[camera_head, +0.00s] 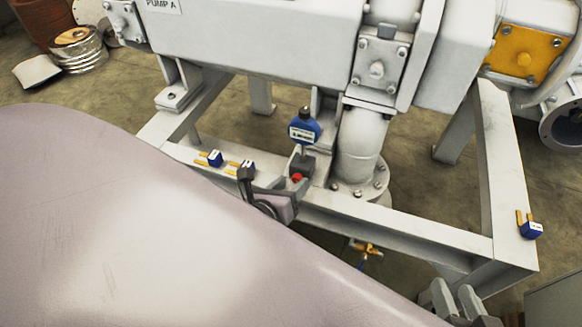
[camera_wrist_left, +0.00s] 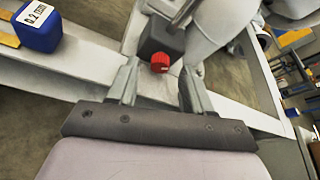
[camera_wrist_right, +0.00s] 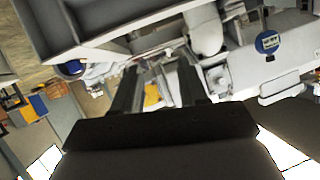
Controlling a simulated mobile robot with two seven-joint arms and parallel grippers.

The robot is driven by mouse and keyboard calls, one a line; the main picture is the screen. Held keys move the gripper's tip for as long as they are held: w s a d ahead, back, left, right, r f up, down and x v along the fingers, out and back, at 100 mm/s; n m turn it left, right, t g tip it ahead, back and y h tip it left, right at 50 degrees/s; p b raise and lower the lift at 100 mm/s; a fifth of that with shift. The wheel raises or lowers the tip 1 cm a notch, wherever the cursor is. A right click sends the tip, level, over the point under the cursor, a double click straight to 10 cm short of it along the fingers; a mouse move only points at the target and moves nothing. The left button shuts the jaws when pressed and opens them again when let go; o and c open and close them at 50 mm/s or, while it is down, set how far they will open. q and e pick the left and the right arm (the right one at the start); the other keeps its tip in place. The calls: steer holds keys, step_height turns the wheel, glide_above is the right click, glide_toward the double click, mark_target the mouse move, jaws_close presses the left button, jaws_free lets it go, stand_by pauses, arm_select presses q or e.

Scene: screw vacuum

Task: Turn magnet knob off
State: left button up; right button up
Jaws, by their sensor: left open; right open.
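The red magnet knob (camera_head: 297,178) sits on the front of a dark magnetic base (camera_head: 302,164), which stands on the grey frame. A blue dial gauge (camera_head: 304,130) is mounted above the base on a post. My left gripper (camera_head: 270,178) is open right in front of the knob. In the left wrist view the knob (camera_wrist_left: 160,63) shows between and just beyond the two fingertips (camera_wrist_left: 158,75); I see no contact. My right gripper (camera_head: 455,292) is open and empty at the lower right, beside the frame's front corner. Its open fingers (camera_wrist_right: 157,75) show in the right wrist view.
Blue shim packs with yellow tabs (camera_head: 214,158) lie on the frame's left rail, and another (camera_head: 531,230) is on the right rail. A pipe flange (camera_head: 360,190) stands right of the base. A yellow-handled valve (camera_head: 367,248) hangs below the front rail. The pump body (camera_head: 250,35) is above.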

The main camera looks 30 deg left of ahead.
arm_select(q)
steer(key=p+v, duration=0.1)
steer(key=v, duration=0.5)
steer(key=shift+p, duration=0.4)
arm_select(e)
steer(key=shift+s+d+r+h, duration=0.15)
steer(key=shift+d+h, duration=0.15)
steer(key=shift+d, duration=0.25)
steer(key=shift+s+d+r+h, duration=0.15)
steer(key=shift+d+h, duration=0.15)
steer(key=shift+d, duration=0.2)
arm_select(q)
steer(key=shift+s, duration=0.15)
arm_select(e)
steer(key=shift+s+f, duration=0.1)
steer(key=shift+f, duration=0.05)
